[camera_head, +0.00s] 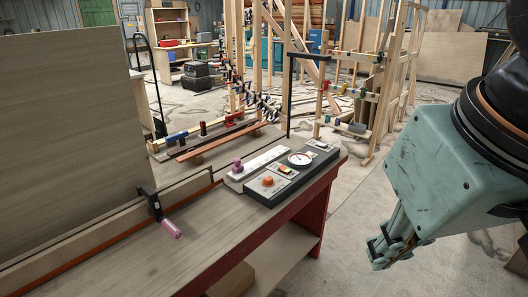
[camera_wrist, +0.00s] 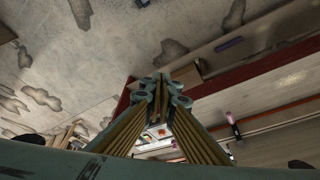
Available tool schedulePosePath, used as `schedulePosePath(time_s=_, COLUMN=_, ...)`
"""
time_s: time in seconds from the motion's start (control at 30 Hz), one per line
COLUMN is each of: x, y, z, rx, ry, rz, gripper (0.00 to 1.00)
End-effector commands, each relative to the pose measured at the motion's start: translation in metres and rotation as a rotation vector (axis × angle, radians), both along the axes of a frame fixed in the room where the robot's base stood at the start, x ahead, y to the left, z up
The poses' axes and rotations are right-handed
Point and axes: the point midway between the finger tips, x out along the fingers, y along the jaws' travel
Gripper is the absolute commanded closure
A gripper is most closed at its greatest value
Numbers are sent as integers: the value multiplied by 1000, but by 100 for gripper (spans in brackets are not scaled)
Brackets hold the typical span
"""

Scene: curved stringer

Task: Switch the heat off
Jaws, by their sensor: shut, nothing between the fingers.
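A dark control box (camera_head: 292,172) lies at the right end of the workbench. On its top are a white round dial (camera_head: 300,159), an orange-red knob (camera_head: 268,181), a small plate with coloured switches (camera_head: 285,170) and another plate at the far end. A pale strip with a pink knob (camera_head: 237,165) lies along its left side. My gripper (camera_head: 384,256) is right of the bench, apart from the box, with its fingers pointing down-left. In the wrist view the gripper (camera_wrist: 161,90) is shut and empty, and its fingers hide most of the box.
The workbench (camera_head: 165,246) has a red frame, and its right edge lies between my gripper and the box. A clamp with a pink handle (camera_head: 171,228) stands at its left. A tall board (camera_head: 66,130) rises behind. Wooden frames (camera_head: 370,90) stand farther back. Floor beside the bench is clear.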

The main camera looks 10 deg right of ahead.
Motion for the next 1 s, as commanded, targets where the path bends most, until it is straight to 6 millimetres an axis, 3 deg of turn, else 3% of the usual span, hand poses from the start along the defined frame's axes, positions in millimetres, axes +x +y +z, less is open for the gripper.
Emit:
schedulePosePath(time_s=0.27, x=8, y=0, z=6, rx=-7, ry=3, rz=24, gripper=100)
schedulePosePath(time_s=0.47, x=29, y=1, z=20, rx=-29, ry=12, rz=92, gripper=100)
schedulePosePath(time_s=1.0, x=126, y=3, z=64, rx=-117, ry=45, rz=402, gripper=100)
